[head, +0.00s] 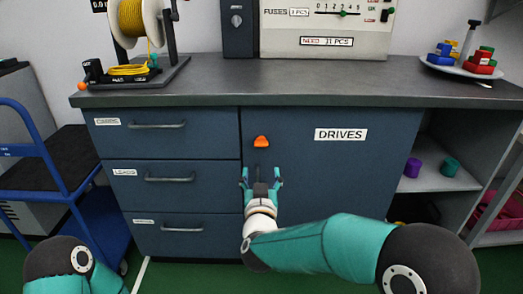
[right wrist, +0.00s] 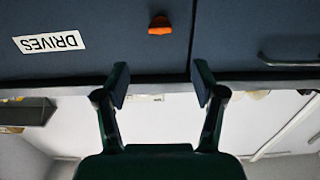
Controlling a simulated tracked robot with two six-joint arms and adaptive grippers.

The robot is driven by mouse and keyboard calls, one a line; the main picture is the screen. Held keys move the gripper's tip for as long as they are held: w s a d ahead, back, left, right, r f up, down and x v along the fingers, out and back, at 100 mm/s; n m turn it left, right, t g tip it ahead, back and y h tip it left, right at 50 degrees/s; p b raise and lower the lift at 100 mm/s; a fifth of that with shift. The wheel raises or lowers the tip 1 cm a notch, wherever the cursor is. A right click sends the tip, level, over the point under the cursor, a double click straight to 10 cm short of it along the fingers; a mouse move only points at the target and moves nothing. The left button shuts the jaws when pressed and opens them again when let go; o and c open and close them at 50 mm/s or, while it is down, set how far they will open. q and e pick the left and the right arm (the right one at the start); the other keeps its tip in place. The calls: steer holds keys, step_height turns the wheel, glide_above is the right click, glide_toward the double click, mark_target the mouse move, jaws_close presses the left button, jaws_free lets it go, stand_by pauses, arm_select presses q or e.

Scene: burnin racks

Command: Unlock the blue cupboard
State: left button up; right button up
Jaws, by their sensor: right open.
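The blue cupboard (head: 350,165) has a flat dark blue door labelled DRIVES, under the grey worktop. An orange turn knob (head: 261,142) sits near the door's upper left edge. My right gripper (head: 261,177) is open and empty, below the knob in the head view. In the right wrist view the scene is upside down. The orange knob (right wrist: 159,25) lies beyond the two spread fingertips (right wrist: 160,78), apart from them. The door (right wrist: 110,35) looks closed. My left gripper is out of view; only part of my left arm shows at the lower left.
Drawers (head: 170,172) with bar handles stand left of the door. On the worktop (head: 300,93) are a yellow cable reel (head: 130,18), a FUSES panel (head: 325,28) and a plate of coloured parts (head: 462,66). Open shelves (head: 440,184) are at right, a blue trolley (head: 60,165) at left.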

mark_target(261, 146)
steer(key=w+b, duration=0.1)
steer(key=w, duration=1.3)
steer(key=shift+s+f, duration=0.1)
steer(key=c, duration=1.1)
